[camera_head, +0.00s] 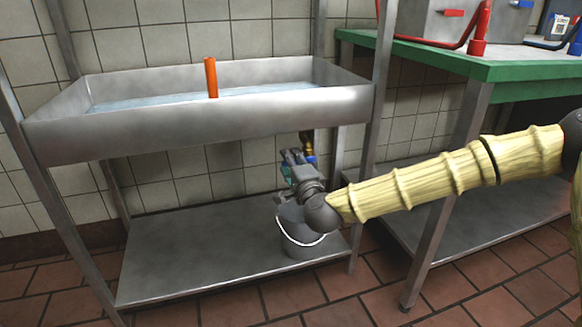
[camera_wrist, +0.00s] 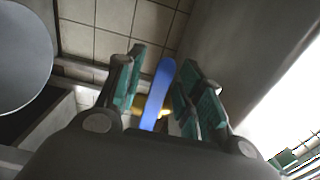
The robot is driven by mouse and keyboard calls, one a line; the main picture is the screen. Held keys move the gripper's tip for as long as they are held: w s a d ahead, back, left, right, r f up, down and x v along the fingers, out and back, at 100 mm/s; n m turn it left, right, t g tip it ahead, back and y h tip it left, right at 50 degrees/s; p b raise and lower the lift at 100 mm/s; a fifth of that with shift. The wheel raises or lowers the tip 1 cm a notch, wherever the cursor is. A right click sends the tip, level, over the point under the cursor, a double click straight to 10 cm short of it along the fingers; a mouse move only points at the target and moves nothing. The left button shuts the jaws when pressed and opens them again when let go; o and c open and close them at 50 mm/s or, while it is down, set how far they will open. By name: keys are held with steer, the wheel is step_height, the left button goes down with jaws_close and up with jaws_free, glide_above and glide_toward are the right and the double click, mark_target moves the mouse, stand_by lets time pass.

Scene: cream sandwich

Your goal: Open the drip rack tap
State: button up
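The drip rack (camera_head: 200,127) is a steel trough on legs at the left of the head view. Its tap (camera_head: 307,140) hangs below the trough's right part, with brass and a bit of blue showing. In the wrist view the tap's long blue lever (camera_wrist: 157,95) stands between the finger pads, with yellow brass (camera_wrist: 165,113) behind it. My gripper (camera_head: 291,163) is just left of the tap under the trough. In the wrist view my gripper (camera_wrist: 164,80) is open, its teal-padded fingers apart on either side of the lever. Gaps show on both sides; contact is not visible.
A grey bucket (camera_head: 300,238) with a white handle stands on the lower shelf (camera_head: 205,272), below my gripper. An orange upright piece (camera_head: 211,77) stands in the trough. A green-edged table (camera_head: 500,70) holding metal containers is at the right.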

steer(key=shift+w, duration=0.1)
jaws_close()
